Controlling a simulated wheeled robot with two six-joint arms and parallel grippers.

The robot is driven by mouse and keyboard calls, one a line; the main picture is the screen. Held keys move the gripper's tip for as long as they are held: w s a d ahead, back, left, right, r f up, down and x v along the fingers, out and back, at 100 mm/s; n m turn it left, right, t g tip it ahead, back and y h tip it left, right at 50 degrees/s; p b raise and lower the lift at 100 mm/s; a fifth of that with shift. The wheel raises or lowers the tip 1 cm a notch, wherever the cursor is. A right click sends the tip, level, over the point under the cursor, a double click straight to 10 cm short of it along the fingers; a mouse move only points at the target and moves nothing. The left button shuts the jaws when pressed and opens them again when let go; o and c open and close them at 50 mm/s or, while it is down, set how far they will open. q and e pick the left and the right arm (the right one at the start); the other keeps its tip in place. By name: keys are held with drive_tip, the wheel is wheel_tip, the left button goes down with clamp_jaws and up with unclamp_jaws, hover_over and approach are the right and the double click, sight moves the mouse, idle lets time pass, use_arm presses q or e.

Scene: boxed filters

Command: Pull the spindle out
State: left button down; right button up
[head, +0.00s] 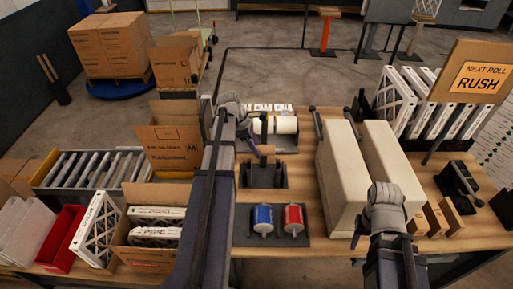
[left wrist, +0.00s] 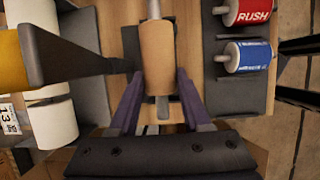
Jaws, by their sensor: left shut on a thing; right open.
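My left gripper (head: 262,146) is shut on a brown cardboard core (left wrist: 157,55). In the left wrist view its two purple fingers (left wrist: 160,85) press on the core's sides. A grey spindle (left wrist: 162,108) runs through the core and shows at both ends. In the head view the core (head: 267,151) is small and partly hidden by my gripper, over a dark stand (head: 263,178). My right gripper (head: 387,222) is open and empty, in front of the cream covers; its fingers are hard to make out.
Tall cream covers (head: 338,180) bound the right side. A filter box (head: 160,225) is at left.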

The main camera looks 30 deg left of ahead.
sight(261, 146)
use_arm(q)
drive_tip(key=shift+r+p, duration=1.9)
drive_tip(key=shift+r, duration=0.25)
drive_tip(key=shift+f, duration=0.1)
